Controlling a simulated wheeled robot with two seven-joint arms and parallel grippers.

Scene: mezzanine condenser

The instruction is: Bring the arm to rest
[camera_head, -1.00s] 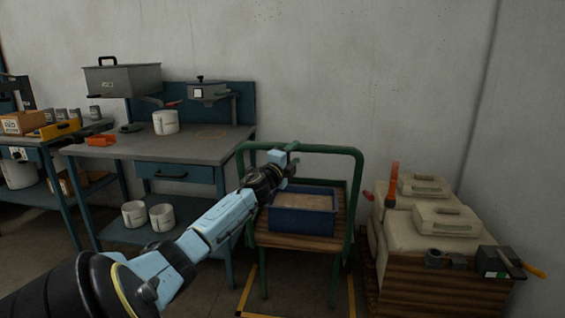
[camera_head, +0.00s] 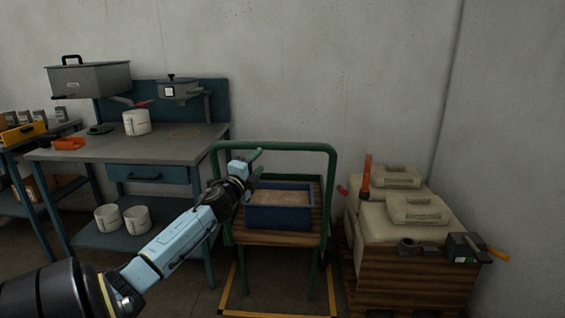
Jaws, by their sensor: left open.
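My left arm comes in from the lower left, and its gripper (camera_head: 250,163) is up by the left side of the green-framed cart (camera_head: 275,147). The gripper is open, and I see nothing held in it. It shows in front of the cart's left post, above and left of the blue bin (camera_head: 279,214). The bin stands on the cart's wooden deck (camera_head: 270,238) and holds a tan, sand-like fill. I cannot tell how far the gripper is from the cart frame. My right gripper is not in view.
A workbench (camera_head: 90,150) with a white tub (camera_head: 137,122) stands at the left, with two white pails on its lower shelf. A yellow floor line (camera_head: 232,290) runs around the cart.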

